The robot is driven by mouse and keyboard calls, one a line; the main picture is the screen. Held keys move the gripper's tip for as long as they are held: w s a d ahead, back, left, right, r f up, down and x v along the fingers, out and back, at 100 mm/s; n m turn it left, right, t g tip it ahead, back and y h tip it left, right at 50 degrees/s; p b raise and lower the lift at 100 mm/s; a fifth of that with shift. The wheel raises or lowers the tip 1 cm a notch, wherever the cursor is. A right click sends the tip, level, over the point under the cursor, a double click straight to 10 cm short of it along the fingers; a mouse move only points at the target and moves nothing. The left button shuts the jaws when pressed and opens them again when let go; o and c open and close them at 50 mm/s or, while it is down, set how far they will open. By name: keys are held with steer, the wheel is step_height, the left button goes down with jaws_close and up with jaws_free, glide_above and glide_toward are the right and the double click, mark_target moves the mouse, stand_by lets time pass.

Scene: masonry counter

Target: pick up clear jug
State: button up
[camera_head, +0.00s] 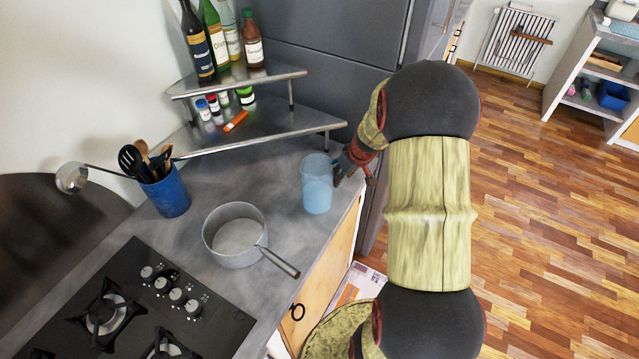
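The clear jug (317,187), a bluish see-through vessel, stands upright on the grey counter (275,189) near its right edge. My gripper (343,174) comes in from the right and is right beside the jug's right side, at about its mid height. The fingers are small and partly hidden by my own wrist, and I cannot tell whether they touch the jug or are around a handle. Whether the gripper is open or shut does not show clearly.
A grey saucepan (232,242) stands left of the jug, its handle pointing right. A blue utensil holder (170,194) and black hob (135,305) are further left. A metal corner shelf (262,140) with bottles and jars is behind. Wooden floor (540,230) lies right.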

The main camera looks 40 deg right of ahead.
steer(key=shift+c, duration=0.4)
jaws_close()
steer(key=shift+r, duration=0.1)
stand_by(0.6)
